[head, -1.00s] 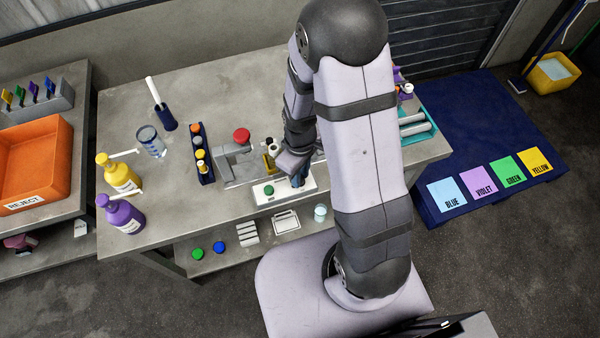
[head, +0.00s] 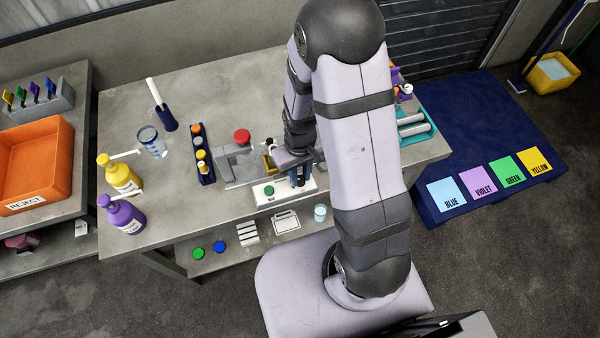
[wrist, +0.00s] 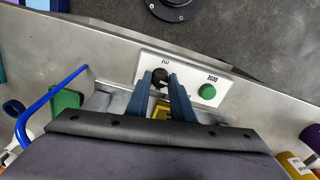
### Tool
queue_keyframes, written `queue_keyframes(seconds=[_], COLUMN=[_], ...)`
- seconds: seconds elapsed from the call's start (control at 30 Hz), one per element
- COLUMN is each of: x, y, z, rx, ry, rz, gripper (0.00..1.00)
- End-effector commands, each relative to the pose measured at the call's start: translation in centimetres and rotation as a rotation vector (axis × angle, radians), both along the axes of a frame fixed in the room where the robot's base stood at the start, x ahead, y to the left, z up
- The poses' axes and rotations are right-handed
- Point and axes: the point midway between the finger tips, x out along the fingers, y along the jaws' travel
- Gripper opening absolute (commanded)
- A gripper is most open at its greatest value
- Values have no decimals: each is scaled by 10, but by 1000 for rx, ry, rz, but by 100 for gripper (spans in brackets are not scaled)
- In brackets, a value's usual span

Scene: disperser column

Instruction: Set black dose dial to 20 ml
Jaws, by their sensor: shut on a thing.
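The black dose dial (wrist: 159,78) sits on a white panel (wrist: 186,72) marked "ml" and "DOSE", in the wrist view. A green button (wrist: 207,91) is beside it on the same panel. My gripper (wrist: 160,79) has its two blue fingers closed around the dial, one on each side. The fingers hide part of the dial, and its pointer and scale cannot be read. In the head view, the white panel (head: 263,200) is at the front of the bench, with my gripper (head: 299,182) over its right part. The dial is hidden there.
A grey stand with a red knob (head: 241,136) is left of the panel. A rack of capped vials (head: 204,165), a yellow bottle (head: 121,176) and a purple bottle (head: 123,214) are farther left. My arm covers the bench's right part.

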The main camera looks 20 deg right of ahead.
Motion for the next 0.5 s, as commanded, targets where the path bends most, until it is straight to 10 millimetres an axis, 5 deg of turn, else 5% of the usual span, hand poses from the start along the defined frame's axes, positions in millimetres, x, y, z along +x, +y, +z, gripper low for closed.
queue_keyframes(seconds=[0.5], x=[1], y=[0], z=[1], rx=[0], ry=[-2], rz=[-359], gripper=[0])
